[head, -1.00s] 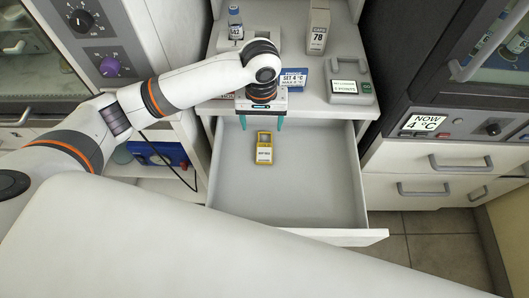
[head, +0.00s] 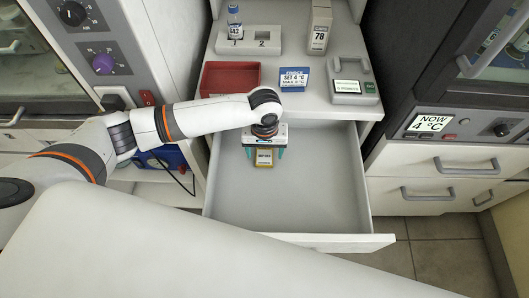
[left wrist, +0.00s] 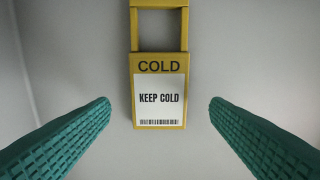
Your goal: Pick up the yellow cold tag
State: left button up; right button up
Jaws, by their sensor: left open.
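The yellow cold tag (head: 264,158) lies in the open drawer (head: 320,195). In the left wrist view the tag (left wrist: 158,98) shows its white "KEEP COLD" label and a square yellow loop at the top. My left gripper (head: 265,153) is over the tag and hides its upper part in the head view. Its two teal fingers are open, one on each side of the tag's lower end in the left wrist view, with a clear gap on both sides. My right gripper is not in view.
Above the drawer, the counter holds a red tray (head: 231,91), a blue "SET 4 °C" sign (head: 294,79), a grey device (head: 353,78), a white box (head: 320,27) and a vial rack (head: 247,43). The rest of the drawer is empty.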

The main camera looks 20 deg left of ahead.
pick_arm(q)
jog(key=shift+f, duration=0.95)
jog(key=shift+c, duration=0.3)
jog(key=c, duration=1)
jog(key=shift+r, duration=0.1)
